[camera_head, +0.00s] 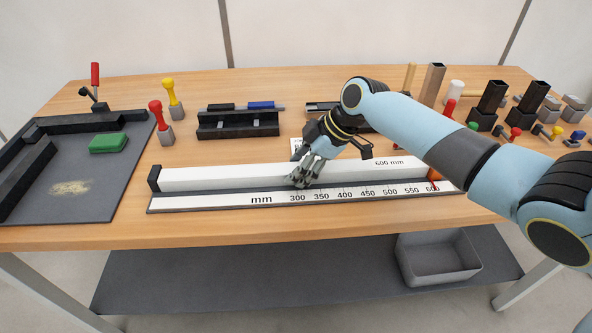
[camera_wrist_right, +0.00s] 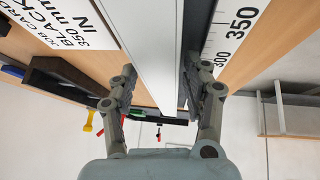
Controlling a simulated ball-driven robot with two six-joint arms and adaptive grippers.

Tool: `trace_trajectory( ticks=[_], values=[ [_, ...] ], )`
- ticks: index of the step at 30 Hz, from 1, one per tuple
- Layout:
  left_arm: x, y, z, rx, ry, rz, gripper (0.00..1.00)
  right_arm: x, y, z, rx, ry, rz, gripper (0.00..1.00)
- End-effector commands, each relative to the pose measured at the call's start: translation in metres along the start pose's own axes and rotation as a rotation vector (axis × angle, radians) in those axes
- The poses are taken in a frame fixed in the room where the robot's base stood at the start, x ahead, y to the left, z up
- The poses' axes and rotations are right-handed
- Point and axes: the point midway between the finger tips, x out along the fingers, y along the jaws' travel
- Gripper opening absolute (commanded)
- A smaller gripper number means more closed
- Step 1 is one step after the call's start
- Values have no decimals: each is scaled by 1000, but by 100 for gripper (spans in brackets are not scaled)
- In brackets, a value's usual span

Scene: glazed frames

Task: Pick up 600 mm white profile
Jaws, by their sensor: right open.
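The 600 mm white profile (camera_head: 230,177) is a long white bar labelled "600 mm". It lies along the measuring ruler (camera_head: 262,199) at the front of the table, its left end against a black stop (camera_head: 154,178). My right gripper (camera_head: 301,181) is over the middle of the profile. In the right wrist view the open fingers (camera_wrist_right: 160,92) are on either side of the profile (camera_wrist_right: 155,50), with the ruler (camera_wrist_right: 240,30) beyond the right finger. Gaps at the fingers are hard to judge. My left gripper is not in view.
A grey mat with black fences (camera_head: 75,122) and a green block (camera_head: 108,143) is at left. Red and yellow handled tools (camera_head: 156,107) stand beside it. Black racks (camera_head: 238,122) sit behind the profile. A grey bin (camera_head: 438,258) is on the lower shelf.

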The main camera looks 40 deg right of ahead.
Motion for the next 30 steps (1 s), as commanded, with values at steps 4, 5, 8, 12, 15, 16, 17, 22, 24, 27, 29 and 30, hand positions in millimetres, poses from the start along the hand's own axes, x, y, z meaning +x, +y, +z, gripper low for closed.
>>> trace_trajectory(
  ticks=[4, 5, 8, 12, 15, 16, 17, 22, 24, 27, 29, 30],
  values=[
    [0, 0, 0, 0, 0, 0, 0, 2, 0, 0, -1, -1, 1, 48],
    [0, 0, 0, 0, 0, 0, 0, 2, 0, 0, -1, -1, 1, 48],
    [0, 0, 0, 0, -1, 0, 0, 1, 0, 0, -1, -1, 1, 42],
    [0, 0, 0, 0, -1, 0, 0, 1, 0, 0, -1, -1, 1, 24],
    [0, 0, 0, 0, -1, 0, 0, 1, 0, 0, -1, 0, 1, 10],
    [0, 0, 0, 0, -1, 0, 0, 1, 0, 0, 0, 0, 1, 7],
    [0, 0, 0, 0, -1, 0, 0, 1, 0, 0, 0, 0, 1, 3],
    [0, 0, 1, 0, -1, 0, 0, 1, 0, 0, 0, 0, 2, 0],
    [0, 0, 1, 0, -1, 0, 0, 0, 1, -1, -1, 2, 4, 0],
    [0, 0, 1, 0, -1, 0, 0, 0, 1, -1, -1, 3, 4, 0],
    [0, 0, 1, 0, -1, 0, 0, 0, 2, -2, -2, 3, 4, 0],
    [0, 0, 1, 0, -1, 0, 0, -2, 2, -3, -2, 3, 5, 0]
  ],
)
